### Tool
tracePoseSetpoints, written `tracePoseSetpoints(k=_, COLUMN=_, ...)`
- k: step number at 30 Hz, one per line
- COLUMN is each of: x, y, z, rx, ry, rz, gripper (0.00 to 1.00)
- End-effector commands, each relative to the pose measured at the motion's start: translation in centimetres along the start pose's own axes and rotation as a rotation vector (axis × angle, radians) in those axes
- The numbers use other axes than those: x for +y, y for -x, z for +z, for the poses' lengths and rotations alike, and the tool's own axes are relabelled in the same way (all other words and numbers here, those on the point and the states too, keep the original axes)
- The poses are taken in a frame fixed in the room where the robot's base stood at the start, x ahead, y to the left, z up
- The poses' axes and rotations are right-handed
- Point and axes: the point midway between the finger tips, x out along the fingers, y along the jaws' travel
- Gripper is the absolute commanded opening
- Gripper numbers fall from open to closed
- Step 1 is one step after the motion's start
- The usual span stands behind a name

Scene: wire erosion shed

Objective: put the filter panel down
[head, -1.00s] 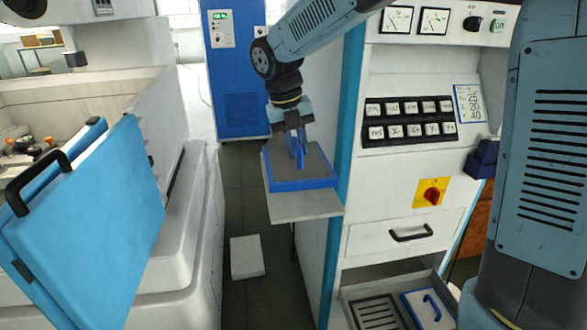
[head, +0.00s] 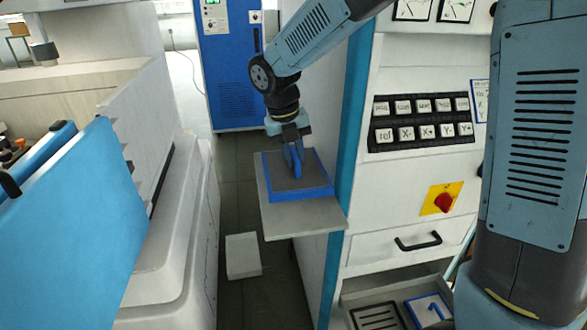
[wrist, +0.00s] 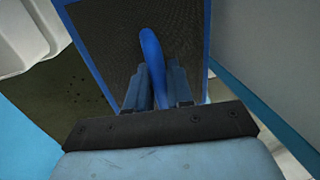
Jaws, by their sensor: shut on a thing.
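The filter panel (head: 313,179), a dark mesh in a blue frame with a blue loop handle, is over the small grey shelf (head: 300,222) on the cabinet's side. My gripper (head: 295,160) points down from above and is shut on the handle. In the wrist view the fingers (wrist: 157,85) close around the blue handle (wrist: 150,48), with the mesh (wrist: 108,40) beyond. The panel looks about level and lies within the shelf's outline in the head view. I cannot tell whether its underside touches the shelf.
The control cabinet (head: 410,190) stands right of the shelf, with an open drawer (head: 350,301) below holding a slotted plate and a blue-handled panel. A white machine with a blue door (head: 80,230) is at left. A white block (head: 243,256) lies on the narrow floor between.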

Motion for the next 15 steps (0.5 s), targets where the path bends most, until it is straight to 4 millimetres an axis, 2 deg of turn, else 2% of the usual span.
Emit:
tracePoseSetpoints(k=10, x=0.5, y=-3.4, z=0.0, rx=0.002, ry=-0.003, rz=-0.001, gripper=0.00)
tracePoseSetpoints(k=15, x=0.5, y=-3.9, z=0.0, rx=0.001, ry=-0.005, rz=0.000, gripper=0.00)
